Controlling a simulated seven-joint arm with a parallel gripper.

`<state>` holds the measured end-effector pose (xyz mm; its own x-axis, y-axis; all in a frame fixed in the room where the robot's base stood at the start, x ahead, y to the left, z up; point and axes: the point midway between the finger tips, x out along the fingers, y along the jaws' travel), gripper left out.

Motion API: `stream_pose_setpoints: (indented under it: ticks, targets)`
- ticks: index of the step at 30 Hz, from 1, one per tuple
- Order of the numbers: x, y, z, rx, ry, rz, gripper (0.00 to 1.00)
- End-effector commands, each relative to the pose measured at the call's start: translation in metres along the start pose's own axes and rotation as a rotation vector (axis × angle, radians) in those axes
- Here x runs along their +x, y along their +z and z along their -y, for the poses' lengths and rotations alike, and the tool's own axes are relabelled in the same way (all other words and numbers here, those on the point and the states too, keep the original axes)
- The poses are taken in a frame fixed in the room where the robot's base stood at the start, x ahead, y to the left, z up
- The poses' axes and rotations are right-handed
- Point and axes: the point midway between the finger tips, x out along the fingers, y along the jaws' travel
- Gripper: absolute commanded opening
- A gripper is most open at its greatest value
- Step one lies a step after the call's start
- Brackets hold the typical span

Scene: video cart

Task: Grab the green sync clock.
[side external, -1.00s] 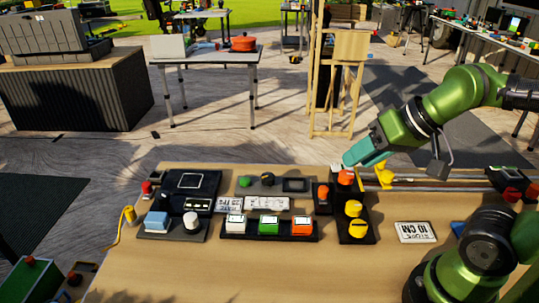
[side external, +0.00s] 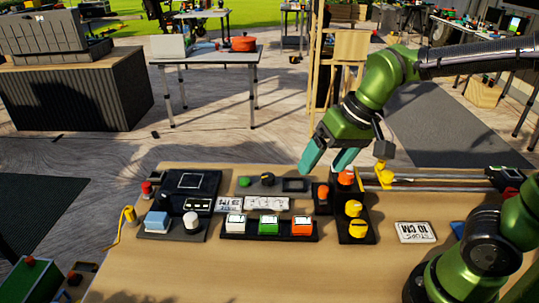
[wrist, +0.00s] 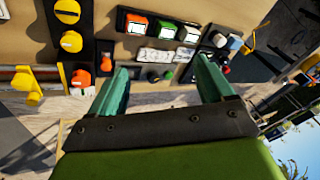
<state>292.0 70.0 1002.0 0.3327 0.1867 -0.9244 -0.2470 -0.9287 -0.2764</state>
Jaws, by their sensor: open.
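The green sync clock (side external: 269,225) is a small green block with a pale top face. It sits in a black tray (side external: 270,239) between a white block (side external: 235,224) and an orange block (side external: 301,227). The green clock also shows near the top middle of the wrist view (wrist: 163,26). My gripper (side external: 326,168) is open and empty, its two teal fingers apart. It is in the air over the back part of the table, behind and to the right of the clock. In the wrist view my gripper's fingers (wrist: 160,72) point toward the tray without touching it.
Orange and yellow knobs (side external: 353,209) stand on a dark panel right of the tray. Behind the tray are white label cards (side external: 266,203) and a panel with a green button (side external: 243,182). The table's front (side external: 220,275) is bare.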

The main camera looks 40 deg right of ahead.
Motion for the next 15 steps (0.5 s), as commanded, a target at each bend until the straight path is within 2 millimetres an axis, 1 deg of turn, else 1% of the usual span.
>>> stream_pose_setpoints:
  ticks: [1,3,9,12,14,15]
  targets:
    - [0.012,-0.009,0.011,0.015,0.029,0.052,0.81]
    - [0.027,-0.020,0.023,0.052,0.075,0.109,0.81]
    - [0.069,-0.047,0.054,0.208,0.230,0.209,0.81]
    - [0.080,-0.059,0.064,0.311,0.298,0.216,0.81]
    - [0.078,-0.067,0.067,0.380,0.323,0.204,0.81]
    - [0.072,-0.070,0.069,0.423,0.328,0.192,0.81]
